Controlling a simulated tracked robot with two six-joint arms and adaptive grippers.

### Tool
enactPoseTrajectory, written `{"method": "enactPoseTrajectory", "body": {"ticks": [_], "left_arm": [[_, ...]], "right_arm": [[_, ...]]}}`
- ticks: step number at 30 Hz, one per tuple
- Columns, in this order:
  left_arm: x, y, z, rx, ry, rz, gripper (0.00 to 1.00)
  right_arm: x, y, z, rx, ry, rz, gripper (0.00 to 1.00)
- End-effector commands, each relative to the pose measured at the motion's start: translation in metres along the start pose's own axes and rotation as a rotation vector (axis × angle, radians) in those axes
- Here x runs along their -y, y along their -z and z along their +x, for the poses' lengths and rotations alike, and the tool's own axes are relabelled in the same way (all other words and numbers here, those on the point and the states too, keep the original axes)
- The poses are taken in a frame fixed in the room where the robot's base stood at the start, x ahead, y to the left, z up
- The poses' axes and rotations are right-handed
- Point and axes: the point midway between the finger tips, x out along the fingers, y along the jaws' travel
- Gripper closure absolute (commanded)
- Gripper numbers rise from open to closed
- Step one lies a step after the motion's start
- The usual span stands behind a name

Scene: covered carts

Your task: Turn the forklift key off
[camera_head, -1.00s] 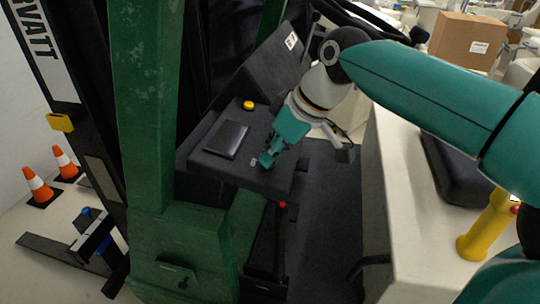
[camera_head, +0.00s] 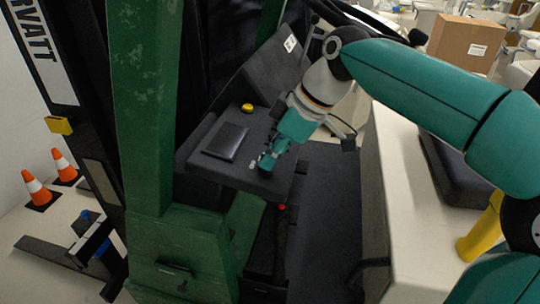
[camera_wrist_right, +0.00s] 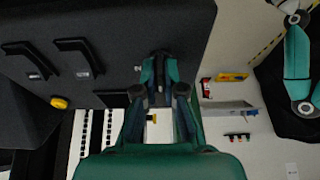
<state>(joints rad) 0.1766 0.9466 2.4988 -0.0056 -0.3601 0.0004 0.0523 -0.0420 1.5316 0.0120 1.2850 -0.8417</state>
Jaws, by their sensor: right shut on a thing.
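The forklift (camera_head: 145,110) is green, with a dark dashboard (camera_head: 205,168) in the middle of the head view. My right gripper (camera_head: 266,166) points down at the dashboard's front right part, beside a small white label. In the right wrist view the fingers of my right gripper (camera_wrist_right: 160,68) come together at the dark dashboard (camera_wrist_right: 120,30). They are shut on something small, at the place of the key. The key itself is hidden by the fingers, so its angle cannot be told. My left gripper is not in view.
A yellow round knob (camera_head: 247,107) and a dark flat pad (camera_head: 225,141) sit on the dashboard, left of my gripper. Two black levers (camera_wrist_right: 75,45) show in the right wrist view. Orange cones (camera_head: 37,188) stand far left.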

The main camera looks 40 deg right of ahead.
Motion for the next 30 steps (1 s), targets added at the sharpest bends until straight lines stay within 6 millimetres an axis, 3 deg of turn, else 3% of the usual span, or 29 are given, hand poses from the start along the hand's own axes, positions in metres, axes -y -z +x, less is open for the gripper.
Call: {"method": "enactPoseTrajectory", "body": {"ticks": [1, 3, 6, 20, 30], "left_arm": [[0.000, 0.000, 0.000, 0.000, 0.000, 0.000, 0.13], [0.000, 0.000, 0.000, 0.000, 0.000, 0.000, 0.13], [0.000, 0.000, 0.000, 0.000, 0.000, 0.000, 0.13], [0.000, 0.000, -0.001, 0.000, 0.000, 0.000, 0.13], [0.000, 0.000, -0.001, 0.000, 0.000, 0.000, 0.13]], "right_arm": [[0.000, 0.000, -0.001, -0.001, -0.002, -0.003, 1.00], [0.000, 0.000, -0.001, -0.001, -0.002, -0.003, 0.83], [0.000, 0.000, -0.001, 0.000, -0.002, -0.002, 0.67], [-0.001, 0.001, -0.010, -0.002, -0.003, -0.001, 0.67], [-0.001, 0.001, -0.071, -0.004, -0.005, -0.001, 0.67]]}}
